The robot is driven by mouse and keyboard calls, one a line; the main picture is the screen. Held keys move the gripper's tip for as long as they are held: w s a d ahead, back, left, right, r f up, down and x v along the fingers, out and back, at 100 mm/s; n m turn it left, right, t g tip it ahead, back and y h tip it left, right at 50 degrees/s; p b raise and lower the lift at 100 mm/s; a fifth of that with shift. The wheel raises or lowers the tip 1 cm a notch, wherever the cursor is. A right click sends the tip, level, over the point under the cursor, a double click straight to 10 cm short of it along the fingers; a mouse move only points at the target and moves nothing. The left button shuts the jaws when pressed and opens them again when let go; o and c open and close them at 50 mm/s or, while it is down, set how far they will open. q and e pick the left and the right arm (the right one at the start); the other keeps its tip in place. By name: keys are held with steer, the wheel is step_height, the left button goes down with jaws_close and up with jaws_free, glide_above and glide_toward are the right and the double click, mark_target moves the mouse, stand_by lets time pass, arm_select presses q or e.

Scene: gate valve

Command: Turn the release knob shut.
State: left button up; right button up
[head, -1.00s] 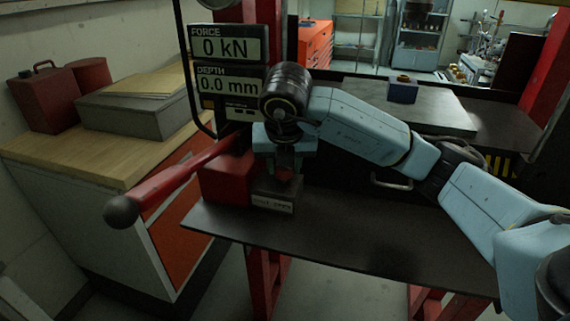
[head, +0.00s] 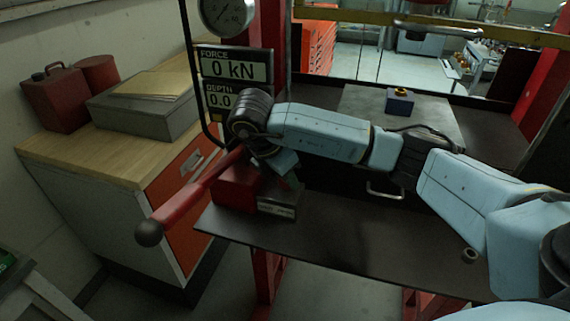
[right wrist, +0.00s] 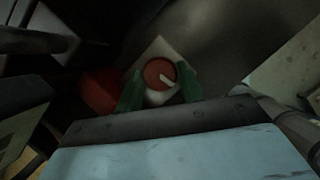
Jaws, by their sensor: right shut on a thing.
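The release knob (right wrist: 159,73) shows in the right wrist view as a round red cap with a white pointer mark, on a pale square plate. The two green fingers of my right gripper (right wrist: 158,84) stand on either side of it, shut on it. In the head view my right gripper (head: 284,168) slants down from the wrist to the front of the red pump body (head: 236,189), beside a dark labelled block (head: 277,206). It hides the knob there. My left gripper is not in view.
A long red lever (head: 190,205) with a black ball end sticks out front left. The force display (head: 232,67) reads 0 kN; the depth display (head: 218,99) is partly covered by my wrist. A small blue block (head: 399,101) stands on the press plate. The dark bench (head: 350,235) is largely clear.

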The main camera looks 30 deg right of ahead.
steer(key=shift+w+r+m+g+p, duration=0.15)
steer(key=shift+m+g+p, duration=0.35)
steer(key=shift+m+p, duration=0.45)
steer(key=shift+m, duration=0.35)
steer(key=o, duration=1)
steer(key=shift+p+v, duration=1.35)
steer(key=shift+v, duration=5.2)
